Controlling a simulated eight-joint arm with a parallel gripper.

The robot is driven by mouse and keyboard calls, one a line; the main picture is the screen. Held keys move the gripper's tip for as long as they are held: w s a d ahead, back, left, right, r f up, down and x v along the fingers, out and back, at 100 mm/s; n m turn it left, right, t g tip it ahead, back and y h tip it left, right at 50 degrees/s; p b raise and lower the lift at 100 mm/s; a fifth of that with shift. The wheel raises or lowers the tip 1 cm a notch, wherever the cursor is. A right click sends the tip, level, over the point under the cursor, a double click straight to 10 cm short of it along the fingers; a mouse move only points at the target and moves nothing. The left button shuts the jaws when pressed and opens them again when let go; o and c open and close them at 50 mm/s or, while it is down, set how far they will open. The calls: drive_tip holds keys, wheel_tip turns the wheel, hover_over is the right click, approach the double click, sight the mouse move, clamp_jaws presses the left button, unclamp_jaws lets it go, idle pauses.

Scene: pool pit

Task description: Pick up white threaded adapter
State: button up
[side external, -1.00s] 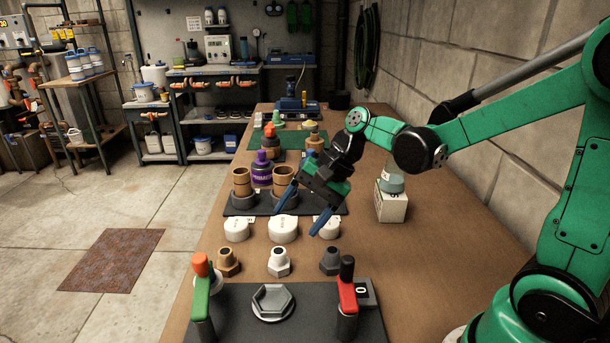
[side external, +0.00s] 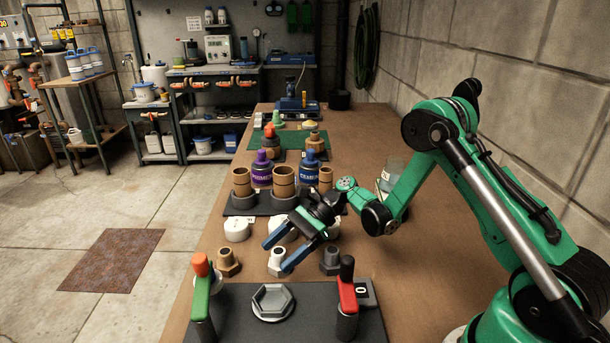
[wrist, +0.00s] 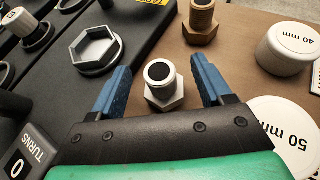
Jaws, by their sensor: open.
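The white threaded adapter (side external: 277,262) stands upright on the brown bench, in the middle of a row of three adapters. In the wrist view the adapter (wrist: 163,84) shows its dark round opening and hexagonal base, between the two blue fingers. My gripper (side external: 276,256) is open, with blue fingertips pointing down and to the left at the adapter. In the wrist view my gripper (wrist: 161,85) has one finger on each side of the adapter, with gaps visible. I cannot tell how far the fingertips are above the bench.
A brown adapter (side external: 228,263) and a grey adapter (side external: 330,261) stand on either side. White caps (side external: 237,229) stand behind them. In front lies a dark panel (side external: 235,318) with a hexagonal socket (side external: 272,301), a green-and-orange handle (side external: 201,292) and a red-and-black handle (side external: 347,290).

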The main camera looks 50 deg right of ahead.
drive_tip(key=shift+w+a+f, duration=0.1)
drive_tip(key=shift+a+f, duration=0.15)
drive_tip(key=shift+a, duration=0.2)
clamp_jaws()
drive_tip(key=shift+r, duration=0.15)
